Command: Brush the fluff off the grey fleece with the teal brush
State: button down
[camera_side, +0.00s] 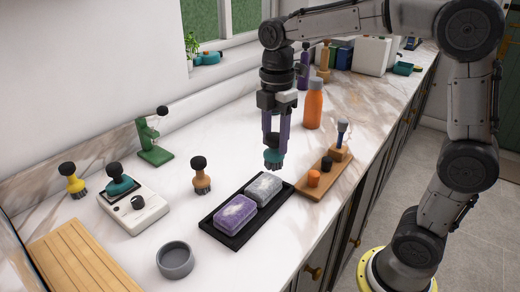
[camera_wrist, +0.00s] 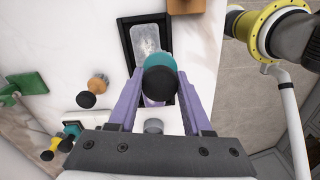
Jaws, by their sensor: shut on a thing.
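My gripper (camera_side: 273,138) has purple fingers and is shut on the teal brush (camera_side: 273,158), a small teal body with a black knob and dark bristles. It holds the brush above the counter, just behind the far end of the black tray (camera_side: 222,237). The brush also shows between the fingers in the wrist view (camera_wrist: 160,66). The grey fleece (camera_side: 264,188) lies in the tray with pale fluff on its top; it also shows in the wrist view (camera_wrist: 145,38). A purple fleece (camera_side: 235,215) with white fluff lies beside it, mostly hidden by the brush in the wrist view.
A wooden stand (camera_side: 318,184) with a tall blue-topped brush and small knobs is right of the tray. An orange bottle (camera_side: 313,105) stands behind. An orange-tan brush (camera_side: 201,178), a white scale-like device (camera_side: 135,207), a yellow brush (camera_side: 73,183) and a grey bowl (camera_side: 175,261) are left.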

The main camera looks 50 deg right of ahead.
aim_at(276, 152)
jog(key=shift+d+f, duration=0.1)
jog(key=shift+d, duration=0.2)
jog(key=shift+f, duration=1.95)
